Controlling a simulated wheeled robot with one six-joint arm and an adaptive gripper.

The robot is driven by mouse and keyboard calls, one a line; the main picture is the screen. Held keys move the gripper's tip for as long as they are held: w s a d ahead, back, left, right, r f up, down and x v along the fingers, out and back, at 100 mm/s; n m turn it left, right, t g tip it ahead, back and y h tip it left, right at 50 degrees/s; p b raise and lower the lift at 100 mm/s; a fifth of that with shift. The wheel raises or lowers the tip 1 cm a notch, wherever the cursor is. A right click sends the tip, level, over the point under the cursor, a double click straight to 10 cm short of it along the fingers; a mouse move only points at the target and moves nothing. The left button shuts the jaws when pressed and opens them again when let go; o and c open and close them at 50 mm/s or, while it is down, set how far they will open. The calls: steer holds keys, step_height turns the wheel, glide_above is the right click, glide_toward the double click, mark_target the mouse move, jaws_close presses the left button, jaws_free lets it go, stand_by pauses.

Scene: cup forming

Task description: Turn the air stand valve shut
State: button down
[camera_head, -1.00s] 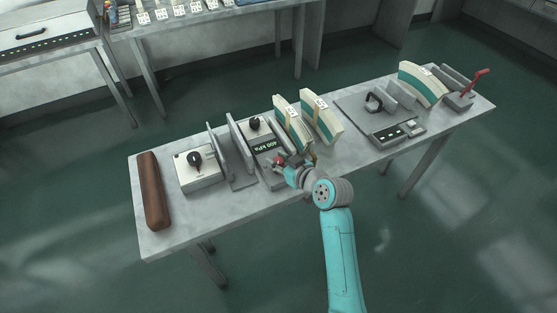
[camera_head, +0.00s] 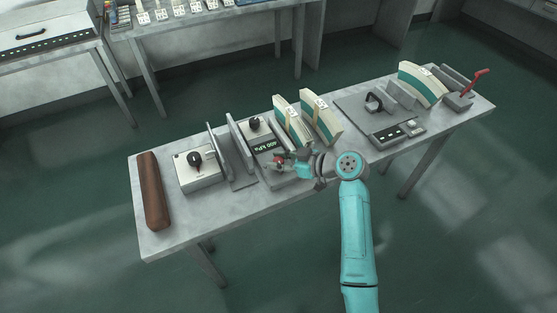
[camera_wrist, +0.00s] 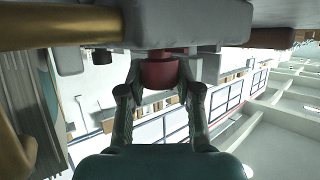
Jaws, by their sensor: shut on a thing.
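The air stand (camera_head: 273,178) is a grey unit on the table with a dark display (camera_head: 265,147) that reads 400 kPa. A small red valve (camera_head: 279,159) is at its front right. My gripper (camera_head: 284,161) is at this valve, coming in from the right. In the wrist view, the red valve (camera_wrist: 160,70) sits between the two fingertips of my gripper (camera_wrist: 160,83), which are closed on its sides. The grey body above it fills the top of that view. The valve's turn angle cannot be told.
Two cream and teal curved blocks (camera_head: 320,118) stand close behind my gripper. A box with a black knob (camera_head: 197,172) and a brown roll (camera_head: 152,190) are to the left. A flat panel (camera_head: 395,132) and a red lever (camera_head: 480,76) are to the right.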

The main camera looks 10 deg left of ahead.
steer(key=shift+f, duration=0.1)
steer(key=c, duration=0.8)
jaws_free()
steer(key=shift+o, duration=0.2)
steer(key=v, duration=1.2)
